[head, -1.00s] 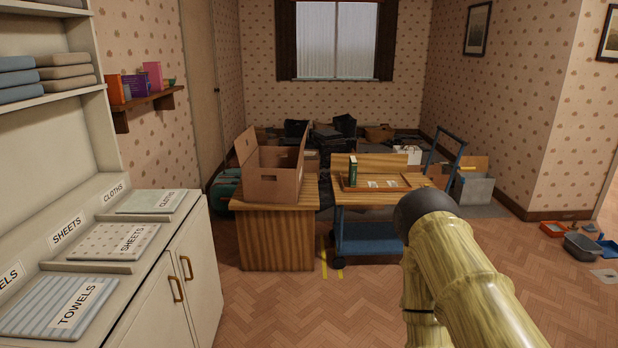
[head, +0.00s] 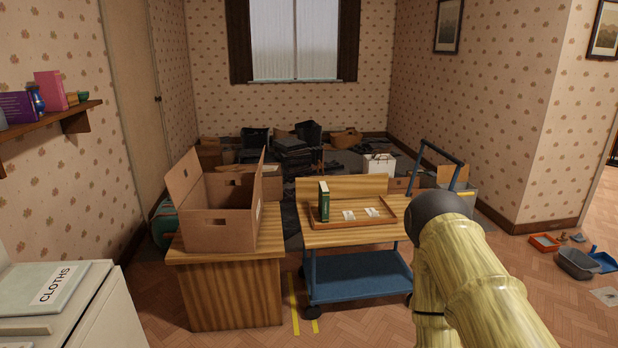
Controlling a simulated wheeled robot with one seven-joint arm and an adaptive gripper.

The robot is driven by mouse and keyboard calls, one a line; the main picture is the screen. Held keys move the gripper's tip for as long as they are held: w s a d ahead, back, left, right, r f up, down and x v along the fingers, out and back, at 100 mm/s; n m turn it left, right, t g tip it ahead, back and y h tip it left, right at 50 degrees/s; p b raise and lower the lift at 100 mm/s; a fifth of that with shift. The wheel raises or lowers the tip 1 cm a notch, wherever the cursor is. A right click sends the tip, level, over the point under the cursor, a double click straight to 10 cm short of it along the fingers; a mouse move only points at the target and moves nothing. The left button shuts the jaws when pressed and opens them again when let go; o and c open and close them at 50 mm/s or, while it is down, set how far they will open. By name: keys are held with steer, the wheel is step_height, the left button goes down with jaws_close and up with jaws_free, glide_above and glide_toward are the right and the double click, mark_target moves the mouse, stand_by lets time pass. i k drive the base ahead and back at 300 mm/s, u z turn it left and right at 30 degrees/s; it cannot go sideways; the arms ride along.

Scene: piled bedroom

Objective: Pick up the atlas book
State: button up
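A green book (head: 324,202) stands upright at the left end of a shallow wooden tray (head: 341,224); I cannot read its title, so I cannot tell whether it is the atlas. The tray lies on the wooden top of a blue-framed trolley (head: 353,236). Two small white labels (head: 360,214) lie in the tray to the right of the book. My arm shows at the lower right, in front of the trolley's right side. My gripper is not in view.
An open cardboard box (head: 219,229) stands on a wooden cabinet (head: 231,293) just left of the trolley. Dark piled items (head: 292,158) fill the back. Floor in front of the trolley is clear, with yellow tape strips (head: 293,303).

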mark_target(323, 191)
steer(key=z, duration=0.05)
steer(key=i, duration=1.6)
steer(key=u, duration=0.05)
